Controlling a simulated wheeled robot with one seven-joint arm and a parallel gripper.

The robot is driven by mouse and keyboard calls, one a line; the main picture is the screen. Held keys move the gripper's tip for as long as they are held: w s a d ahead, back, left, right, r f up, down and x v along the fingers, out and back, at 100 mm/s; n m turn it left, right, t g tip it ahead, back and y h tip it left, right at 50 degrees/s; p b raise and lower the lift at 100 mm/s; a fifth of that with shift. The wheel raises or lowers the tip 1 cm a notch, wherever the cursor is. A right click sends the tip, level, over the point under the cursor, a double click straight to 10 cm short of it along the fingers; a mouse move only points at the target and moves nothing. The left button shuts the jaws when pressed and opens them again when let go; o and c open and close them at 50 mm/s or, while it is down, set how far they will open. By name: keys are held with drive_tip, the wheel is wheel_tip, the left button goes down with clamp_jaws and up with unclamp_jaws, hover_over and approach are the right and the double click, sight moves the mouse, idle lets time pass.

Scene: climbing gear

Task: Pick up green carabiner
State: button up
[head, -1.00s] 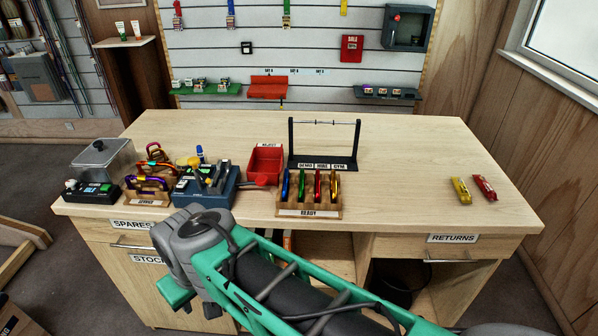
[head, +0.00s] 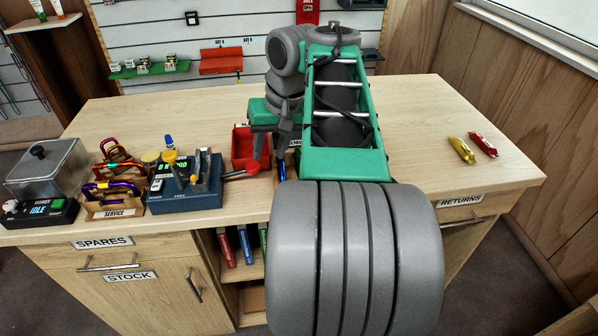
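The green carabiner does not show now; my arm covers most of the wooden READY rack, where a green carabiner stood among others in the earlier frame. The rack's left end (head: 278,180) and a blue carabiner (head: 282,168) still show beside my arm. My gripper (head: 281,142) hangs at the end of my arm over the rack's left part, close to the blue carabiner. Its fingertips are small and partly hidden, so I cannot tell whether it is open or holds anything.
A red bin (head: 243,146) and a blue device (head: 186,196) with upright parts stand left of my gripper. A SERVICE rack (head: 113,212) with carabiners is farther left. Yellow (head: 461,150) and red (head: 483,145) carabiners lie at right. The table's back left is clear.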

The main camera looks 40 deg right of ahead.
drive_tip(key=s+d+m, duration=0.1)
drive_tip(key=s+d, duration=0.2)
drive_tip(key=d, duration=0.4)
drive_tip(key=shift+h, duration=0.4)
drive_tip(key=b+x, duration=0.2)
drive_tip(key=x, duration=0.1)
drive_tip(key=b+x, duration=0.3)
drive_tip(key=shift+d+f, duration=0.25)
drive_tip(key=shift+f, duration=0.1)
drive_tip(key=shift+r, duration=0.1)
clamp_jaws()
